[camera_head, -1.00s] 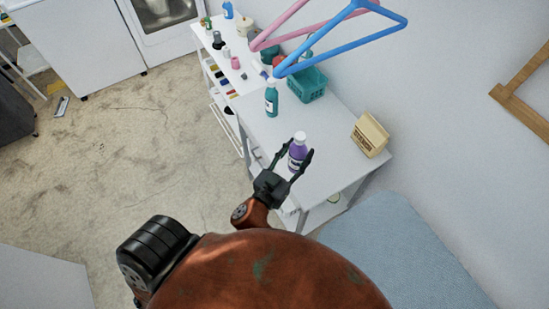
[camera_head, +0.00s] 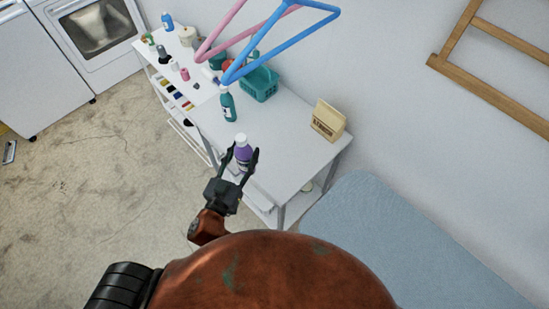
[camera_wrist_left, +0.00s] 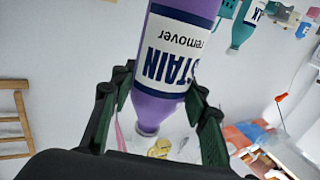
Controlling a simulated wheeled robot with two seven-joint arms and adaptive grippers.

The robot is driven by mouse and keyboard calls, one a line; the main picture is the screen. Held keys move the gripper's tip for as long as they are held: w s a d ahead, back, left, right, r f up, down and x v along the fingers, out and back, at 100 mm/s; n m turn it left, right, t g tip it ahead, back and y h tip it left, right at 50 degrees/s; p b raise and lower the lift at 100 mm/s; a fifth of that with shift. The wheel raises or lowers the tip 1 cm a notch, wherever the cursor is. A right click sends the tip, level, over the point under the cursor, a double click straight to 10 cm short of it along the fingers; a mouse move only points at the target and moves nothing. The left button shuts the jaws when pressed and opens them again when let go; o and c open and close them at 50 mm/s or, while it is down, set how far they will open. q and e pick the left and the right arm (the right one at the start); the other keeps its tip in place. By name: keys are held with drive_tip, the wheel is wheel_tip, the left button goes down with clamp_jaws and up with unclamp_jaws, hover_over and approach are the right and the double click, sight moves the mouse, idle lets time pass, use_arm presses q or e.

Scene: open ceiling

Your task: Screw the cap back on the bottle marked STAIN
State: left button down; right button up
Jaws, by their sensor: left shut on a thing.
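The purple bottle (camera_head: 243,154) has a white top in the head view. In the left wrist view it is the bottle (camera_wrist_left: 180,45) with a white label reading STAIN remover, upside down in that picture, its narrow neck end low in the frame. My left gripper (camera_head: 240,160) is shut on this bottle, one finger on each side. The bottle is at the near edge of the white table (camera_head: 290,150); I cannot tell whether it touches the table. I see no separate loose cap. My right gripper is out of view.
A teal bottle (camera_head: 228,107) and a teal basket (camera_head: 262,86) stand farther back on the table. A tan box (camera_head: 328,121) is at the right. A blue and a pink hanger (camera_head: 285,40) overhang the back. A blue padded surface (camera_head: 385,245) lies to the right.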

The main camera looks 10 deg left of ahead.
use_arm(q)
drive_tip(key=d+r+m+h, duration=0.1)
drive_tip(key=s+d+r+m+h+p, duration=0.1)
drive_tip(key=d+r+m+g+h+p, duration=0.1)
drive_tip(key=h, duration=0.1)
drive_tip(key=shift+s+d, duration=0.25)
drive_tip(key=shift+s, duration=0.1)
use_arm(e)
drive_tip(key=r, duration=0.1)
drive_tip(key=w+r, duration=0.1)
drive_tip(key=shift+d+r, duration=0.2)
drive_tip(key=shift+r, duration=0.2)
use_arm(q)
drive_tip(key=shift+w, duration=0.1)
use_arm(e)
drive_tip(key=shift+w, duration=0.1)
use_arm(q)
drive_tip(key=w+d+f+b, duration=0.2)
drive_tip(key=w+d+f, duration=0.1)
drive_tip(key=w+f, duration=0.6)
drive_tip(key=x, duration=0.3)
drive_tip(key=shift+w+a+f+b, duration=0.15)
drive_tip(key=shift+w+a+b, duration=0.15)
drive_tip(key=shift+w, duration=0.25)
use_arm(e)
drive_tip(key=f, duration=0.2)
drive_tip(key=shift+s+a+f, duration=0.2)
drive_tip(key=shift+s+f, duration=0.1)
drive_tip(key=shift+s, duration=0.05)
